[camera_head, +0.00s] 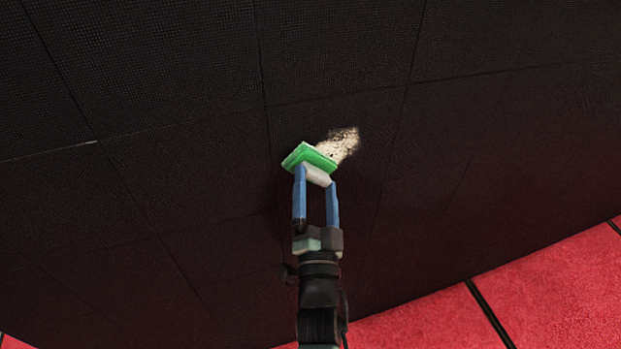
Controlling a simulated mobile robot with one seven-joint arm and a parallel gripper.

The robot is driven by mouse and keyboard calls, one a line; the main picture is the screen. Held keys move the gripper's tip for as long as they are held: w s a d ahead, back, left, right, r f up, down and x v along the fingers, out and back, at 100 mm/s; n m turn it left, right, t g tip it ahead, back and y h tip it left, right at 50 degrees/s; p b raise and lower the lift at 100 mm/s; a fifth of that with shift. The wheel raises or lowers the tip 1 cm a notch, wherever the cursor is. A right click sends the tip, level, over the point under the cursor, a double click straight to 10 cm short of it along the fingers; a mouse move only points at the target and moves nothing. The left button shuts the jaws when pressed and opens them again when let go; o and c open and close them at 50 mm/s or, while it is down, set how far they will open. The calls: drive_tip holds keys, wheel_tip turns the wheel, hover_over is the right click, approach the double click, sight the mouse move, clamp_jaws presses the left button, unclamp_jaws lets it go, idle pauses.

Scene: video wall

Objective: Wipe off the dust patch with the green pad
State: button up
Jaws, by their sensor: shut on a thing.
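The green pad (306,156) is at the end of my gripper (317,180), in the middle of the head view. My gripper's two blue fingers are shut on the pad's pale handle. A light beige, speckled dust patch (343,142) shows on the dark panelled wall (200,120), just up and right of the pad. The pad overlaps the lower left end of the patch in the picture and may hide part of it. I cannot tell whether the pad touches the wall. The pad looks tilted.
The wall is made of dark square panels with thin seams. A small pale mark (91,142) shows on a seam at the left. A red floor (560,280) with dark strips lies at the lower right. The wall around the pad is clear of other objects.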

drive_tip(key=shift+w+d+r+p, duration=0.1)
drive_tip(key=shift+d+r+p, duration=0.05)
drive_tip(key=shift+d+p, duration=0.35)
drive_tip(key=shift+w+d+r+p, duration=0.1)
drive_tip(key=shift+d+p, duration=0.25)
drive_tip(key=shift+p, duration=0.1)
drive_tip(key=shift+w+d+f, duration=0.1)
drive_tip(key=shift+d+f, duration=0.1)
drive_tip(key=shift+d, duration=0.2)
drive_tip(key=w+d+p, duration=0.2)
drive_tip(key=d, duration=0.5)
drive_tip(key=shift+w+d+p, duration=0.15)
drive_tip(key=shift+w+p, duration=0.15)
drive_tip(key=shift+p, duration=0.1)
